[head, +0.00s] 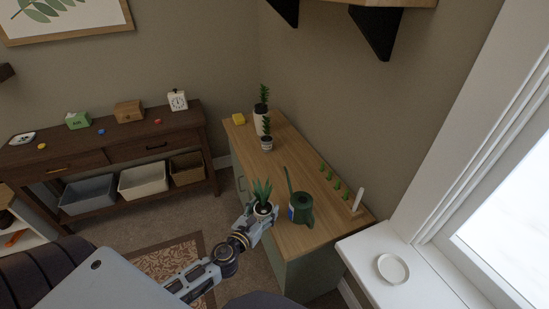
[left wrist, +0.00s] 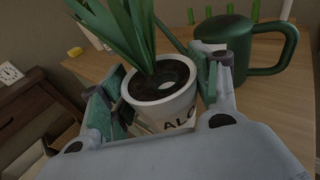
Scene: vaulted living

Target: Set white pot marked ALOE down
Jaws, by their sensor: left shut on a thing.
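The white pot marked ALOE (left wrist: 165,108) holds dark soil and a green spiky plant. In the head view the pot (head: 262,209) is in my left gripper (head: 260,218), near the front edge of the wooden cabinet top (head: 285,160). My left gripper is shut on the pot, with a finger on each side in the left wrist view (left wrist: 165,95). The pot looks upright or slightly tilted. I cannot tell whether its base touches the wood. My right gripper is not in view.
A green watering can (head: 301,209) stands just right of the pot. Two potted plants (head: 266,143) and a yellow block (head: 238,119) are at the back. Several green markers and a white upright piece (head: 357,199) line the right side. A white saucer (head: 393,268) lies on the windowsill.

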